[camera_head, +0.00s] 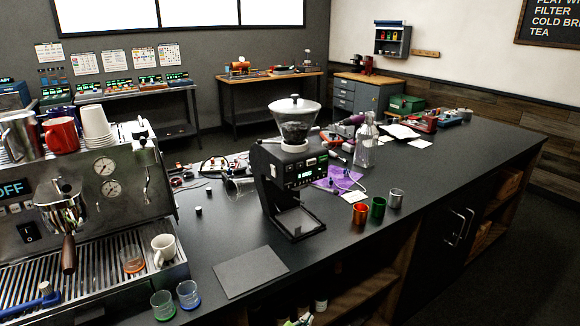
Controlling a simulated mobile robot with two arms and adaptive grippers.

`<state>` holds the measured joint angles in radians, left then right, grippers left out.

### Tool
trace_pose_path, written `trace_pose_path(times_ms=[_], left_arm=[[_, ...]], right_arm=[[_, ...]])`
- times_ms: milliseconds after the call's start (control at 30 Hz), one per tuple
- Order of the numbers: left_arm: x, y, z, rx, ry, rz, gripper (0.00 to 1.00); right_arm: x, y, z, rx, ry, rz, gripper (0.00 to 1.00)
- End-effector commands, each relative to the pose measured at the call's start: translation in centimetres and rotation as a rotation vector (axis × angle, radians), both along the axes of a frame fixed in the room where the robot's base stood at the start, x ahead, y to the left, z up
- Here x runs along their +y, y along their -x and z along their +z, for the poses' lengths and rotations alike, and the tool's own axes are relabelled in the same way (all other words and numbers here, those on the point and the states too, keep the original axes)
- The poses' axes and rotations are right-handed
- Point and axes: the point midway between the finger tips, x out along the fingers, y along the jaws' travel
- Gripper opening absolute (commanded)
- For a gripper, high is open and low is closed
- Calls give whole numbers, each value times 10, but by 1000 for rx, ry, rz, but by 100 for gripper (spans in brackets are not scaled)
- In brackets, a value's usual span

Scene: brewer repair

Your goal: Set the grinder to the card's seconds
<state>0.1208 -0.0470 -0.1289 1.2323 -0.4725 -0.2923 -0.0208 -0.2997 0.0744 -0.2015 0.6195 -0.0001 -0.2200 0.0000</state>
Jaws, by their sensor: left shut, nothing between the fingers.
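The black grinder (270,180) stands upright on the dark counter, with a clear hopper (295,120) of dark beans on top. Its front panel (306,170) has a small lit display and buttons; the digits are too small to read. A small white card (344,210) lies on the counter just right of the grinder; its writing cannot be read. My right gripper is not in view.
An espresso machine (95,195) fills the left. Orange (360,214), green (378,209) and silver (396,198) cups stand right of the grinder. A grey mat (250,272) lies in front of it. A glass bottle (363,150) stands behind.

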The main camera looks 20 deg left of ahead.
Motion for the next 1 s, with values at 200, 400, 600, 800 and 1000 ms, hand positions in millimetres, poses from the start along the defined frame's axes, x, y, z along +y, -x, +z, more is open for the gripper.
trace_pose_path(times_ms=[200,400,600,800,1000], left_arm=[[1,-64,149,-237,-62,12,0],[9,-93,278,-435,-119,47,0],[17,-98,364,-566,-157,80,0],[20,-97,393,-609,-171,95,0],[20,-97,393,-610,-171,94,0]], right_arm=[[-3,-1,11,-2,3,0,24],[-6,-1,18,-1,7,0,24],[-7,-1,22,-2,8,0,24],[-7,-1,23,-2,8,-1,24],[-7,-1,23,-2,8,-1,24]])
